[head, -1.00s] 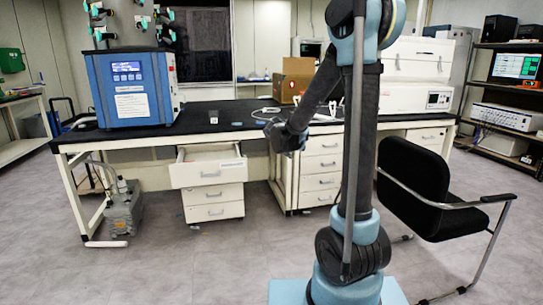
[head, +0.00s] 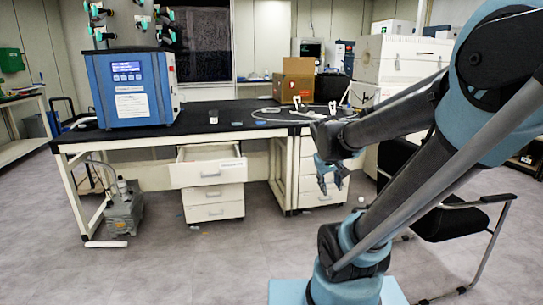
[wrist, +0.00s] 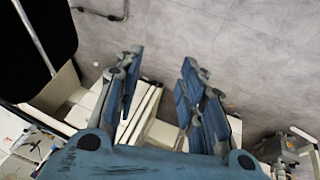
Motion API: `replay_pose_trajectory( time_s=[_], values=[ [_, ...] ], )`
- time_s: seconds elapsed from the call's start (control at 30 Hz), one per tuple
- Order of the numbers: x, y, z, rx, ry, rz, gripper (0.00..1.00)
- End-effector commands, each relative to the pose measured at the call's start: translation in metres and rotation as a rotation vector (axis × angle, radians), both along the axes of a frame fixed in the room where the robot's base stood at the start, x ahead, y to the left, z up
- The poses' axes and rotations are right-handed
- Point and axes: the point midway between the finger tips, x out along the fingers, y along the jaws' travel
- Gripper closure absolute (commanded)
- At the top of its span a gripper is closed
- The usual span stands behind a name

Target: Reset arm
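My gripper (head: 333,181) hangs in front of the right-hand drawer cabinet in the head view, pointing down. In the wrist view my gripper (wrist: 160,85) shows its two blue fingers spread wide apart. Nothing is between them, and grey floor and white cabinet parts lie beyond. My arm bends over the right part of the head view, with its elbow high at the right edge.
A blue freeze dryer (head: 130,88) stands on the black-topped bench (head: 236,112). The top drawer (head: 208,172) of the left cabinet is pulled out. A black chair (head: 470,225) is behind my arm at right. A grey pump (head: 124,210) sits on the floor. The front floor is clear.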

Motion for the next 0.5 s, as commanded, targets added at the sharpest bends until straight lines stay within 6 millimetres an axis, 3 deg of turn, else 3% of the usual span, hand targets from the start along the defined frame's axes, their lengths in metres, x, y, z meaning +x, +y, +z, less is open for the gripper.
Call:
replay_pose_trajectory(
  time_s=[0.03,0.3,0.5],
  values=[
    [-0.016,-0.002,-0.005,0.022,0.015,-0.018,0.63],
    [-0.089,0.003,-0.032,0.151,0.100,-0.096,0.63],
    [-0.128,0.012,-0.050,0.231,0.149,-0.139,0.63]
  ],
)
